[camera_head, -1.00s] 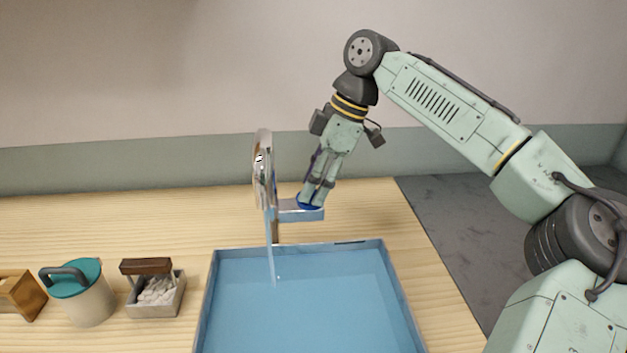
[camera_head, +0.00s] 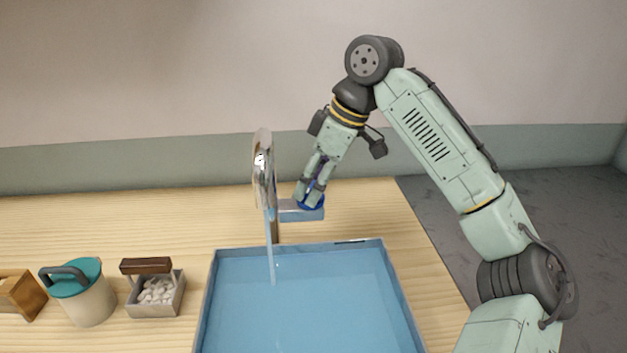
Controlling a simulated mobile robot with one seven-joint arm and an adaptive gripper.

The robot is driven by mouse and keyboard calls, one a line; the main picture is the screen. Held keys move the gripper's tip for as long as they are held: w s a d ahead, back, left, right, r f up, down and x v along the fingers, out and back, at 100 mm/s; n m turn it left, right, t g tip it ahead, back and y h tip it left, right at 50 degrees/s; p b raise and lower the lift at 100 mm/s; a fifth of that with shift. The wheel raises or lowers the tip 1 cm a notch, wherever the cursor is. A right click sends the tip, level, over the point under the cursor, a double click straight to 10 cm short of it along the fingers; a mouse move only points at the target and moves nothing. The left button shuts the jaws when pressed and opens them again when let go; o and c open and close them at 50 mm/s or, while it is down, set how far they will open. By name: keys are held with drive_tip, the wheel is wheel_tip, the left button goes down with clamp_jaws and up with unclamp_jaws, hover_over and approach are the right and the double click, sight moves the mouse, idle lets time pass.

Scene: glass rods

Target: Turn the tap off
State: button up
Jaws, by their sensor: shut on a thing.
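The tap is a shiny chrome arch (camera_head: 263,170) behind the back edge of a blue sink (camera_head: 235,320). A thin stream of water (camera_head: 272,255) falls from it into the sink. To the right of the spout a small metal block (camera_head: 303,214) carries a blue handle (camera_head: 319,205). My gripper (camera_head: 310,199) points down from above and is shut on the blue handle. Its fingers hide part of the handle.
On the wooden counter (camera_head: 120,220) to the left stand a teal-lidded pot (camera_head: 87,300), a grey box of white pebbles (camera_head: 158,305) with a brown handle, and a wooden block (camera_head: 18,296). The counter right of the tap is clear.

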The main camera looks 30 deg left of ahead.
drive_tip(key=m+t, duration=0.1)
drive_tip(key=m, duration=0.2)
drive_tip(key=shift+s+m+t, duration=0.1)
drive_tip(key=shift+m+t, duration=0.2)
drive_tip(key=m+t, duration=0.1)
drive_tip(key=m, duration=0.2)
drive_tip(key=shift+s+m, duration=0.1)
drive_tip(key=shift+m, duration=0.2)
drive_tip(key=m+t, duration=0.1)
drive_tip(key=m, duration=0.2)
drive_tip(key=m+t+h, duration=0.1)
drive_tip(key=m, duration=0.2)
drive_tip(key=shift+s+a+h, duration=0.1)
drive_tip(key=shift+h, duration=0.2)
drive_tip(key=shift+m+t, duration=0.3)
drive_tip(key=shift+m, duration=0.1)
drive_tip(key=o, duration=1.2)
drive_tip(key=shift+c, duration=0.2)
drive_tip(key=v, duration=1.2)
